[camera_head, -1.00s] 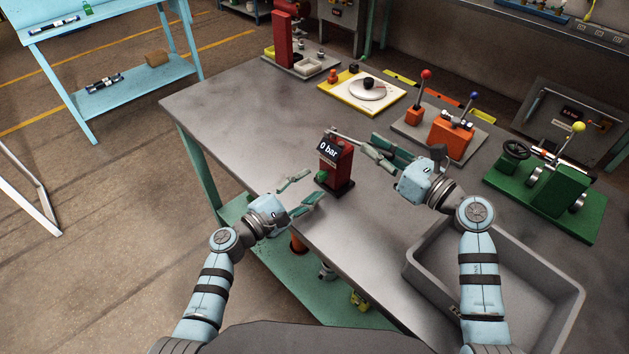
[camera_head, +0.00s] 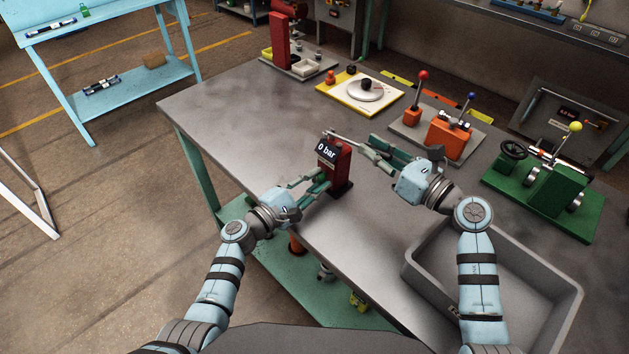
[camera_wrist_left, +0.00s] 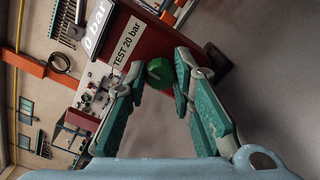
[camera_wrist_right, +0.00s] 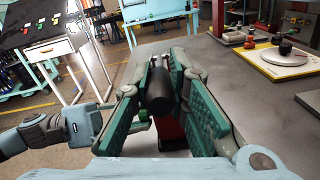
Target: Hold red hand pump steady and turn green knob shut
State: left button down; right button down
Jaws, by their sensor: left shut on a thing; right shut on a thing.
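The red hand pump (camera_head: 341,168) stands upright on the grey workbench near its front edge. Its display reads "0 bar", and a label reading "TEST 20 bar" shows in the left wrist view. The green knob (camera_wrist_left: 160,73) sits low on the pump, between the fingertips of my left gripper (camera_head: 319,182), which is shut on it. In the head view my fingers hide the knob. My right gripper (camera_head: 364,144) is shut on the pump's lever, whose black grip (camera_wrist_right: 159,94) lies between the fingers in the right wrist view.
An empty grey tray (camera_head: 551,317) is at the bench's front right. A green vise-like rig (camera_head: 555,190), an orange lever unit (camera_head: 448,138) and a yellow plate with a disc (camera_head: 345,101) stand farther back. The bench's left part is clear.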

pick_arm(q)
jog(key=c, duration=1.4)
grip_release()
jog(key=shift+o, duration=0.2)
jog(key=v, duration=1.2)
pick_arm(e)
jog(key=c, duration=1.5)
grip_release()
